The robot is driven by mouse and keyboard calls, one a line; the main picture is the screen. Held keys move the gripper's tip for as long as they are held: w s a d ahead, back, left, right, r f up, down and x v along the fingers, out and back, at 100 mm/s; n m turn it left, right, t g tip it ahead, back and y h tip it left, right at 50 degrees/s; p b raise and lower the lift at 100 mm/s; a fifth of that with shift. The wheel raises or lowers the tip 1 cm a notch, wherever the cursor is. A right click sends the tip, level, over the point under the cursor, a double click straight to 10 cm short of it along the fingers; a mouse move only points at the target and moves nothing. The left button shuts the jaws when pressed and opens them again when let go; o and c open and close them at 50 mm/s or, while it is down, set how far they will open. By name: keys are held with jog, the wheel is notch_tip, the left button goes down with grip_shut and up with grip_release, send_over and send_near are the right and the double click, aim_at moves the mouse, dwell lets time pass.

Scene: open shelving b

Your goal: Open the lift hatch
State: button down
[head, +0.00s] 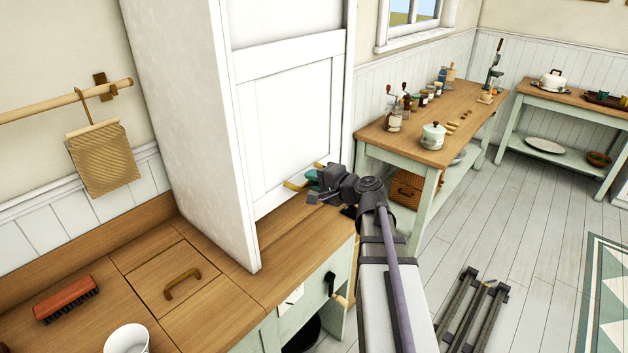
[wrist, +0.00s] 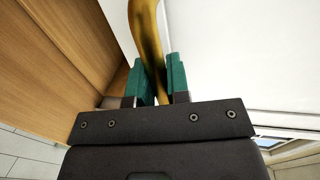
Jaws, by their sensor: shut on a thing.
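The lift hatch (head: 290,125) is a white framed panel in a tall white housing that stands on the wooden counter. Its lower edge is close to the counter top; I cannot tell if there is a gap. A brass handle (head: 295,185) sits low on the panel. My gripper (head: 313,180) is at the handle, reaching in from the right. In the wrist view my green finger pads (wrist: 158,85) are closed on either side of the curved brass handle (wrist: 146,30). The white panel fills the right of that view. My gripper hides part of the handle.
The counter in front holds a flush wooden lid (head: 160,270) with a handle, a red brush (head: 66,299) and a white cup (head: 128,339). The housing's side wall (head: 190,120) stands left of the panel. A side table (head: 440,120) with jars and a pot is at right.

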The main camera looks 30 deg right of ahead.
notch_tip(320, 180, up, 20)
jog(key=p, duration=1.7)
jog(key=shift+r, duration=0.15)
jog(key=c, duration=1.1)
grip_release()
jog(key=p, duration=0.3)
send_near(300, 106)
jog(key=v, duration=0.5)
jog(key=shift+s+d, duration=0.1)
jog(key=shift+s, duration=0.05)
